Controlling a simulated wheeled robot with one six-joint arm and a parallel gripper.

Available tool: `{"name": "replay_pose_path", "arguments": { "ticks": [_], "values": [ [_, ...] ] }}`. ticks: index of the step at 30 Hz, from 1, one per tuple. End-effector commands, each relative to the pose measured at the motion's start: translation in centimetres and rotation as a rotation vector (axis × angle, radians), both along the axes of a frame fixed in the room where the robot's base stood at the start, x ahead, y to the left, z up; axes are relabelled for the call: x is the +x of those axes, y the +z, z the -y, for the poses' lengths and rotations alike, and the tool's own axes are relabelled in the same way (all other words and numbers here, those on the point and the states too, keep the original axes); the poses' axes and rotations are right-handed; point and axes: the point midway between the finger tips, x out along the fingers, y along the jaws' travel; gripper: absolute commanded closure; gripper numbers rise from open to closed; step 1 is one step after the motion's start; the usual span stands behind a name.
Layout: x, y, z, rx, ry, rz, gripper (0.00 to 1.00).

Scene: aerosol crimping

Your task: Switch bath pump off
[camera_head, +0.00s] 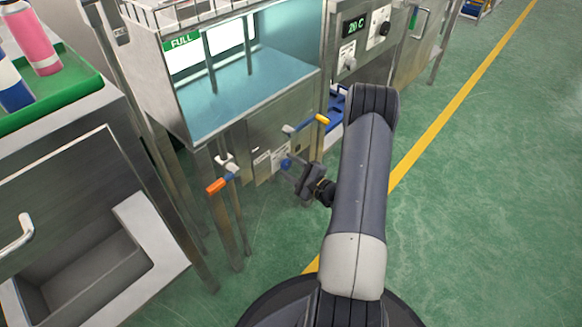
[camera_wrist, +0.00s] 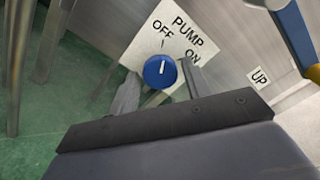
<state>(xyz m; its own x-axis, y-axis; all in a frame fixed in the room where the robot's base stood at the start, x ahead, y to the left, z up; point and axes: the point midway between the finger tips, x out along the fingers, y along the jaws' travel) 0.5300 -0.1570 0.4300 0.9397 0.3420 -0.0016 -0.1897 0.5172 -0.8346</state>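The blue pump knob (camera_wrist: 160,71) sits on a tilted white label (camera_wrist: 200,40) marked PUMP, OFF and ON. Its white pointer line points up in the wrist view, roughly toward the OFF mark. In the head view the blue knob (camera_head: 286,164) shows on the bath's front panel, just beyond my gripper (camera_head: 297,176). In the wrist view my gripper (camera_wrist: 158,80) has its fingers spread, one on each side of the knob. Gaps show between the fingers and the knob; I cannot tell how deep the fingertips reach.
The bath tank (camera_head: 240,95) stands above the panel. Orange-tipped (camera_head: 217,186) and yellow-tipped (camera_head: 321,119) handles jut out on either side of the knob. A green tray (camera_head: 65,90) with cans is at the left. Green floor (camera_head: 480,180) is open at the right.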

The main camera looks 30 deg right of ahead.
Motion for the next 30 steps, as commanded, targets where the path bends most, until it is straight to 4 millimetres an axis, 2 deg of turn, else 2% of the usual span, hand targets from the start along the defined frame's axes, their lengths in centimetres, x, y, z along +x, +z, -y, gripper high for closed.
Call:
{"name": "replay_pose_path", "arguments": {
  "ticks": [3,10,14,24,30],
  "values": [
    [0.0,0.0,0.0,0.0,-0.001,0.001,0.45],
    [0.0,0.1,0.1,0.001,-0.001,0.002,0.45],
    [-0.8,0.1,0.5,0.0,-0.004,0.0,0.45],
    [-6.5,0.2,2.6,0.002,-0.007,-0.001,0.45],
    [-9.0,0.1,3.4,0.001,-0.004,0.0,0.45]
  ]
}}
